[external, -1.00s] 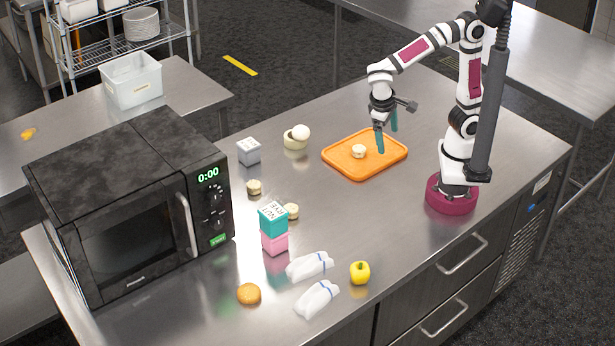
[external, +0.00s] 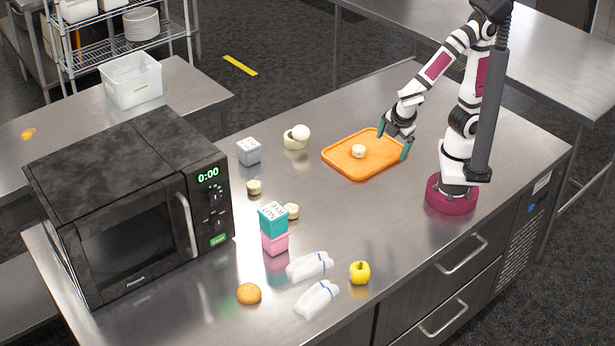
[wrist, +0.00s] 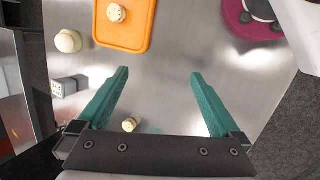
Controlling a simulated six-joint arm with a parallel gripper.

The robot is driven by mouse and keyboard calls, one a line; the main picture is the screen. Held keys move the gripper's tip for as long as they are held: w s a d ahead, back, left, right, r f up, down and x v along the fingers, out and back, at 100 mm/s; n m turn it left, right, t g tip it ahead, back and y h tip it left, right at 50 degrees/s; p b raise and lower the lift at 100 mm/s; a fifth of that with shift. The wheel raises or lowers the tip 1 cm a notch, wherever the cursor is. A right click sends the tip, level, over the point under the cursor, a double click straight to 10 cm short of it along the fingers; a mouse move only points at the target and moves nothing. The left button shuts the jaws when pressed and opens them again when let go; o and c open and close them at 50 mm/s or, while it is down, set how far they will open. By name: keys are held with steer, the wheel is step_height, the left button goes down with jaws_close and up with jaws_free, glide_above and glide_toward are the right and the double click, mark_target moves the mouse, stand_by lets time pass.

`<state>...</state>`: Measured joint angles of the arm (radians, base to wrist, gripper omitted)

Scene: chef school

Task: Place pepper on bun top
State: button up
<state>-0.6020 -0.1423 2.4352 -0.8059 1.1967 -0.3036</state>
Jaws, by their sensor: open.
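A yellow pepper (external: 360,273) with a dark stem sits upright on the steel counter near its front edge in the external view. An orange-brown bun top (external: 249,293) lies on the counter to its left, with its rounded side up. The two are apart. Neither shows in the wrist view. My gripper (external: 393,143) is open and empty over the right side of the orange tray, well away from both. In the wrist view, the teal fingers of my gripper (wrist: 159,73) are spread wide with nothing between their tips.
The orange tray (external: 343,168) holds a small cream round piece (external: 358,151). Two white wrapped bundles (external: 317,299) lie between bun and pepper. Stacked teal and pink blocks (external: 273,232) stand behind them. A black microwave (external: 130,205) fills the left.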

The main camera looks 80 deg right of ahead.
steer(key=w+a+f+n+t, duration=0.2)
steer(key=w+a+n+t, duration=0.2)
steer(key=a+n, duration=0.45)
steer(key=n+t+y, duration=0.3)
steer(key=n+y, duration=0.3)
steer(key=n, duration=1.4)
glide_toward(368, 266)
steer(key=shift+y, duration=0.3)
steer(key=x, duration=0.7)
steer(key=shift+d+f, duration=0.1)
steer(key=shift+d, duration=0.3)
steer(key=x, duration=0.6)
steer(key=shift+a, duration=0.2)
jaws_close()
